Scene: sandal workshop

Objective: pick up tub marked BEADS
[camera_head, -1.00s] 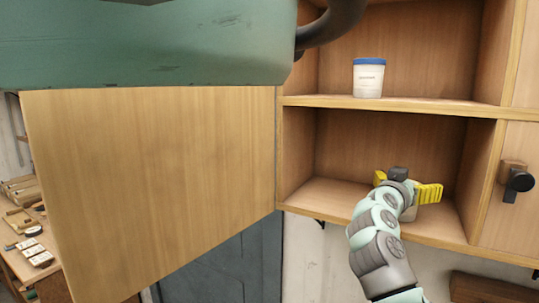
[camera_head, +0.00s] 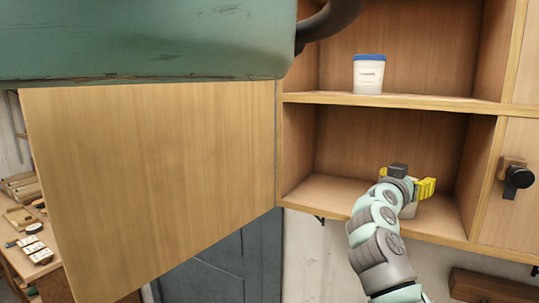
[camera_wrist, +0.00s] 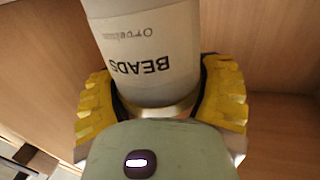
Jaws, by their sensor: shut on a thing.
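The tub marked BEADS (camera_wrist: 150,45) is a white container with dark lettering, upside down in the wrist view. My gripper (camera_wrist: 162,92) has its yellow fingers on both sides of it and is shut on it. In the head view my gripper (camera_head: 405,183) is inside the lower compartment of the open cabinet. I cannot tell whether the tub touches the shelf.
Another white tub with a blue lid (camera_head: 369,76) stands on the shelf above. The open cabinet door (camera_head: 150,180) is on the left, and a closed door with a dark knob (camera_head: 518,178) is on the right. The compartment walls (camera_head: 474,170) surround my gripper.

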